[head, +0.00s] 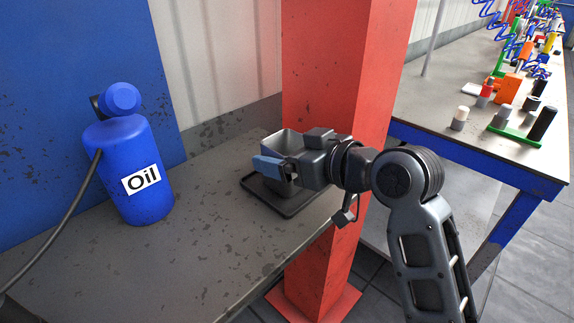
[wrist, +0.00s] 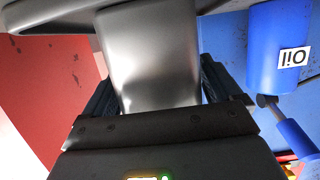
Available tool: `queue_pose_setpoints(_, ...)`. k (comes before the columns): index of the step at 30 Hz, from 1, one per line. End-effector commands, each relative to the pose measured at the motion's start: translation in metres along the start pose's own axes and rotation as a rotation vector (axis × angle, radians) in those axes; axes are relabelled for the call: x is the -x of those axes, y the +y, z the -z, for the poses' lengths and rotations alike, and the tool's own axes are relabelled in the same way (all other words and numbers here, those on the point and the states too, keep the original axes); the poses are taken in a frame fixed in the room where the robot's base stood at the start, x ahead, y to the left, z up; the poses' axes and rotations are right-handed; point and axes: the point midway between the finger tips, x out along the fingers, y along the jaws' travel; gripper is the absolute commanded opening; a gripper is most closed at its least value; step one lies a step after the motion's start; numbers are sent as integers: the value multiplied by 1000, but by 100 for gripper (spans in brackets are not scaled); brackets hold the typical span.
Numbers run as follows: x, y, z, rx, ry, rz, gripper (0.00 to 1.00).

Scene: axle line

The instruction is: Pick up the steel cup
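The steel cup (head: 288,143) stands on a dark tray (head: 263,194) on the grey bench, partly hidden behind my gripper. My gripper (head: 277,166) is level and reaches it from the right. A blue finger pad covers part of the cup's near side. In the wrist view the grey cup (wrist: 152,55) fills the space between the two dark fingers of my gripper (wrist: 158,82). The fingers lie close along both sides of the cup with no clear gap, so my gripper looks shut on it. I see no clear gap between cup and tray.
A blue oil can (head: 130,178) with a dark hose stands to the left on the bench (head: 190,262). A red pillar (head: 325,75) rises right behind the cup. A second bench (head: 440,100) at the right holds several parts. The bench front is clear.

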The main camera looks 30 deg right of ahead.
Motion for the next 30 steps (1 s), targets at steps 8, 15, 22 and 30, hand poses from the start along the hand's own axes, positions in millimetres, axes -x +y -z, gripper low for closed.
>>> queue_pose_setpoints(8,0,0,0,0,0,0,65)
queue_pose_setpoints(15,0,0,0,0,1,0,46)
queue_pose_setpoints(22,1,0,2,1,1,0,45)
queue_pose_setpoints(30,8,0,26,4,5,-1,45)
